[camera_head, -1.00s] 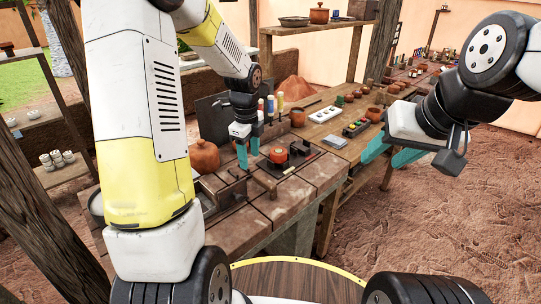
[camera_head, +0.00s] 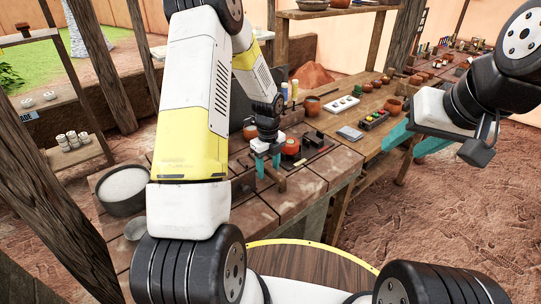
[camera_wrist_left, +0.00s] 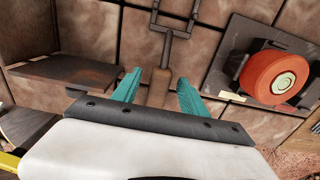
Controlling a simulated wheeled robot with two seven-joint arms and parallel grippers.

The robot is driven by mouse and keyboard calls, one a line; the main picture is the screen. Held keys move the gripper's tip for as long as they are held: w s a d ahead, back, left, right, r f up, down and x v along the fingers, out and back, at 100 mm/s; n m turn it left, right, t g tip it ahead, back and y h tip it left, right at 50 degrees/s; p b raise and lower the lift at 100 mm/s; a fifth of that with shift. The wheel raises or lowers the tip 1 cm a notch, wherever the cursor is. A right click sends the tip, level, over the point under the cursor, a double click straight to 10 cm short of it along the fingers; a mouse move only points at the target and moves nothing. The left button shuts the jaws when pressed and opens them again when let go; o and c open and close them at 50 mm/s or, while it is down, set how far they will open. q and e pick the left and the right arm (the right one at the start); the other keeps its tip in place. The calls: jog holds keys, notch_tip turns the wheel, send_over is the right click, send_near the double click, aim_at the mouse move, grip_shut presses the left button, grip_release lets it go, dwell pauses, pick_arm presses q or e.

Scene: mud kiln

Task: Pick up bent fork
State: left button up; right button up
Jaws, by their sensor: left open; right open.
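The bent fork (camera_wrist_left: 170,32) lies on the brick counter in the left wrist view. Its dark metal prongs point to the top of the picture, and its wooden handle (camera_wrist_left: 158,87) runs down between my left fingers. My left gripper (camera_wrist_left: 158,82) is open, with one teal finger on either side of the handle; whether they touch it I cannot tell. In the head view my left gripper (camera_head: 268,167) is low over the counter, and the fork is hard to make out there. My right gripper (camera_head: 412,145) is open and empty, to the right of the counter.
A red-orange round object (camera_wrist_left: 276,78) on a dark plate sits right of the fork. A flat brown block (camera_wrist_left: 68,72) is to its left. A grey basin (camera_head: 122,187) stands at the counter's left. A wooden table (camera_head: 345,120) behind holds pots and trays.

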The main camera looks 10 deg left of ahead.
pick_arm(q)
grip_shut()
dwell(1.4)
